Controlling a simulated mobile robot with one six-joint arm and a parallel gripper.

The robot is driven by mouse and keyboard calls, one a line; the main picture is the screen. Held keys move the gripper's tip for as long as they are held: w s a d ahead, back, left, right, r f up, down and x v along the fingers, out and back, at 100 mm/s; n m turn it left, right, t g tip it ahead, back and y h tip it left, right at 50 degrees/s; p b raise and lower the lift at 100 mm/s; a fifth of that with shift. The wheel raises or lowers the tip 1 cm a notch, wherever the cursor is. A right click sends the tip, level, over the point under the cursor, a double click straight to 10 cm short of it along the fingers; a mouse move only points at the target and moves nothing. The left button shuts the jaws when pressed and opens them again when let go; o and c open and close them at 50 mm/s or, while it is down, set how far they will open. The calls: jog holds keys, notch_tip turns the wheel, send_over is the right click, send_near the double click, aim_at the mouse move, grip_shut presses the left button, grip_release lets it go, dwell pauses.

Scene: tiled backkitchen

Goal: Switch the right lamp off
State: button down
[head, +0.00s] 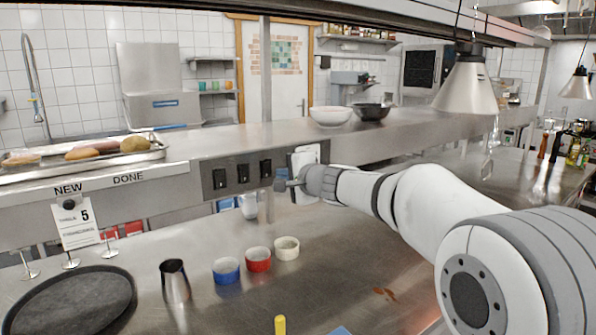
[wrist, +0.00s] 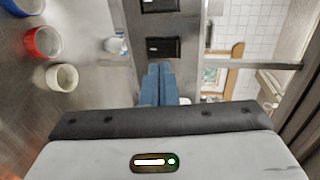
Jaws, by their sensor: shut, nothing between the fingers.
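A dark panel with a row of black rocker switches is set in the front edge of the steel shelf: a left switch (head: 219,179), a middle switch (head: 243,173) and a right switch (head: 265,168). In the wrist view two switches show, an upper one (wrist: 160,5) and a lower one (wrist: 163,47). My gripper (head: 279,185) is shut and empty at the right end of the panel. Its blue-grey fingertips (wrist: 160,68) are close to the lower switch; contact cannot be told. A metal lamp (head: 466,88) hangs over the shelf, another lamp (head: 577,85) farther right.
Blue (head: 226,270), red (head: 259,259) and white (head: 287,248) cups stand on the counter below, beside a metal cup (head: 175,282) and a black round tray (head: 70,305). White (head: 330,117) and dark (head: 371,112) bowls and a food tray (head: 150,158) are on the shelf.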

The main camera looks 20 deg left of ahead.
aim_at(264, 165)
jog(key=w+a+p, duration=0.2)
jog(key=w+a, duration=0.1)
jog(key=shift+a+r, duration=0.2)
jog(key=shift+a, duration=0.05)
jog(key=shift+w+a+f, duration=0.1)
jog(key=shift+w+a, duration=0.05)
jog(key=shift+a, duration=0.05)
jog(key=shift+p, duration=0.3)
jog(key=shift+s+a+r+p, duration=0.2)
jog(key=shift+a+r+p, duration=0.15)
jog(key=shift+a+p, duration=0.35)
jog(key=shift+w+d+f, duration=0.25)
jog(key=shift+d+f, duration=0.05)
jog(key=shift+d, duration=0.15)
jog(key=shift+w+d, duration=0.1)
jog(key=shift+d, duration=0.2)
jog(key=shift+d+h+b, duration=0.1)
jog(key=shift+h+b, duration=0.2)
jog(key=shift+b, duration=0.05)
jog(key=r+b+v, duration=0.1)
jog(key=b+v, duration=0.2)
jog(key=v, duration=1)
jog(key=shift+r, duration=0.4)
